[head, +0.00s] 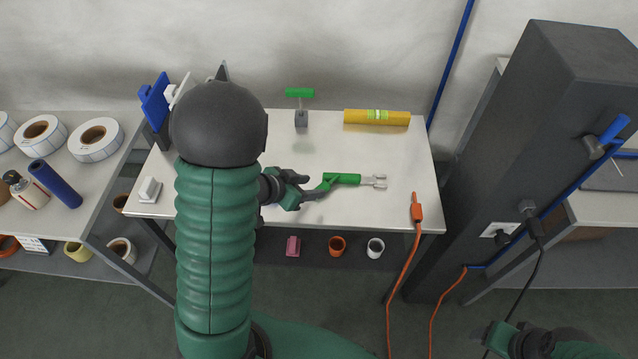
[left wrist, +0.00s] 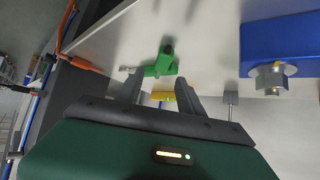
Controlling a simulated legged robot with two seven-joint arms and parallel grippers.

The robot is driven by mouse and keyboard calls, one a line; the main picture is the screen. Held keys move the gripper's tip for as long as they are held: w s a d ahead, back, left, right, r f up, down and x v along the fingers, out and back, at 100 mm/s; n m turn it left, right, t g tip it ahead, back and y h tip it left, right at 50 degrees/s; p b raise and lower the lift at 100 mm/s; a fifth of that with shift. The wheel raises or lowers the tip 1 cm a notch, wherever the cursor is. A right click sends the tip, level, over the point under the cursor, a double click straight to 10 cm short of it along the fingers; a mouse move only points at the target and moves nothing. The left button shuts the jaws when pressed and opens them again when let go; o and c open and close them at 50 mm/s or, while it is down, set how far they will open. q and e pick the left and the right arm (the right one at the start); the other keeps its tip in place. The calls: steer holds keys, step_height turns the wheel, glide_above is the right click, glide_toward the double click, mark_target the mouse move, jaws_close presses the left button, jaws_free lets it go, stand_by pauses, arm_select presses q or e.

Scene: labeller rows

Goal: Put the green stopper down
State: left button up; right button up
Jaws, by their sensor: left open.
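The green stopper (head: 343,179) has a bright green body and a pale, pronged end pointing right in the head view. It appears to lie on the white table (head: 400,150), near the front edge. In the left wrist view the stopper (left wrist: 162,64) shows just beyond the fingertips, its pale end to the left. My left gripper (head: 312,185) is open, with its fingertips at the stopper's left end. I cannot tell whether a finger touches it. My right gripper (head: 497,338) is at the bottom right, away from the table; its jaws are unclear.
A green T-handle (head: 300,93) on a grey block and a yellow level (head: 377,117) stand at the back. An orange cable (head: 416,212) hangs over the front right. A blue box (left wrist: 280,45) shows in the left wrist view. Table right of the stopper is clear.

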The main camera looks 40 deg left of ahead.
arm_select(q)
steer(key=d+p+v, duration=0.1)
steer(key=p+v, duration=0.1)
steer(key=v, duration=0.5)
steer(key=s+d+r+n+g+y+p, duration=0.1)
steer(key=s+d+g, duration=0.2)
steer(key=d, duration=0.4)
steer(key=s+d+r+n+g+y+p, duration=0.1)
steer(key=s+d+g+p, duration=0.1)
steer(key=d+g, duration=0.2)
steer(key=d, duration=0.3)
steer(key=shift+s+r+n, duration=0.3)
steer(key=shift+s+r, duration=0.05)
steer(key=shift+s, duration=0.05)
arm_select(e)
steer(key=w+v, duration=0.1)
steer(key=v, duration=0.5)
steer(key=shift+d, duration=0.3)
steer(key=shift+w+r, duration=0.1)
arm_select(q)
steer(key=shift+a, duration=0.1)
steer(key=shift+c, duration=0.4)
arm_select(e)
steer(key=shift+a, duration=0.15)
steer(key=shift+c, duration=0.3)
